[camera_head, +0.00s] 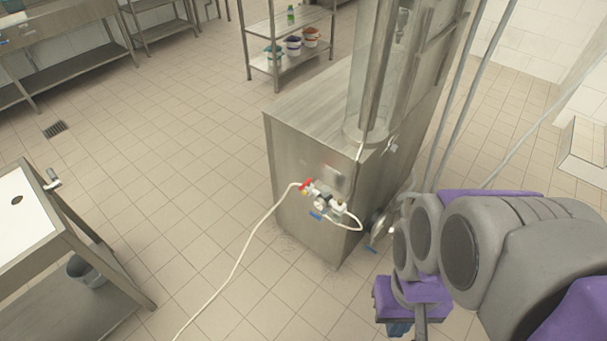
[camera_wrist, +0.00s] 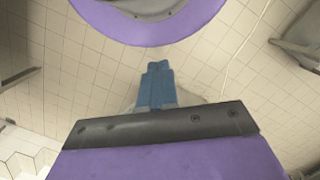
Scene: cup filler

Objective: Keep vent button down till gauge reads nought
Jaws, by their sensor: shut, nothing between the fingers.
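The cup filler (camera_head: 312,118) is a steel cabinet with a clear cylinder (camera_head: 373,75) on top. On its front is a small valve assembly with a round white gauge (camera_head: 320,205), too small to read. A red handle (camera_head: 306,184) and a blue handle (camera_head: 316,216) sit beside the gauge. I cannot tell which part is the vent button. My gripper, with blue fingers, shows in the wrist view (camera_wrist: 158,82); it is shut and empty. In the head view my arm is at the lower right, apart from the valve assembly, and the fingertips are mostly hidden.
A white hose (camera_head: 240,245) runs from the valve assembly across the tiled floor. A steel table (camera_head: 60,240) stands at left, with a bucket (camera_head: 87,271) beneath. A shelf (camera_head: 283,65) with buckets stands behind. The floor between table and cabinet is otherwise open.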

